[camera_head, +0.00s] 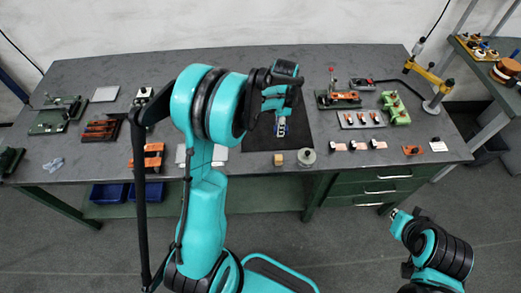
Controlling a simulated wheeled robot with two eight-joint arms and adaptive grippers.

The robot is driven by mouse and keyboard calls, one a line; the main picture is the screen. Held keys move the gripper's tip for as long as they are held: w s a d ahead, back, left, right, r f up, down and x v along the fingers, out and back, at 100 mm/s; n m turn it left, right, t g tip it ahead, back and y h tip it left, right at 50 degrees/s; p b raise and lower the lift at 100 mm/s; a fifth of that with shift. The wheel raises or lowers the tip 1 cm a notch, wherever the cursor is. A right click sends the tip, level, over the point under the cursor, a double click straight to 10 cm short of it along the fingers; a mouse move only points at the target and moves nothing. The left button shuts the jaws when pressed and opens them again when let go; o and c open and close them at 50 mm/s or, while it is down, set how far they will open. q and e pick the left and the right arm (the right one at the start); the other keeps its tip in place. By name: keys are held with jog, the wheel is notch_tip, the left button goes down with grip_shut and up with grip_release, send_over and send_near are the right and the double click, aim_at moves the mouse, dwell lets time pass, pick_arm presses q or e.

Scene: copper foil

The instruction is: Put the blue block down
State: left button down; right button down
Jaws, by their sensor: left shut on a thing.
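My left gripper (281,130) reaches over the table from the left and points down above a black mat (300,128). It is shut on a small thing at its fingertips. A trace of blue shows there, which fits the blue block (277,129), but the fingers hide most of it. I cannot tell whether the block touches the mat. My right gripper (393,213) is at the lower right, in front of the table and away from the block. It is too small to tell whether it is open.
A small tan block (278,159) and a round grey weight (306,157) stand at the mat's front edge. Orange and green fixtures (395,108) and small parts crowd the right of the grey table (340,60). More trays stand left. The mat's right part is bare.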

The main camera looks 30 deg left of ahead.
pick_arm(q)
jog(key=b, duration=0.2)
send_over(254, 163)
notch_tip(254, 163, down, 7)
jog(key=shift+s+r, duration=0.1)
jog(key=shift+f+b, duration=0.7)
jog(key=shift+f, duration=1.25)
jog(key=shift+d, duration=0.1)
jog(key=shift+f, duration=0.15)
jog(key=c, duration=1.2)
grip_release()
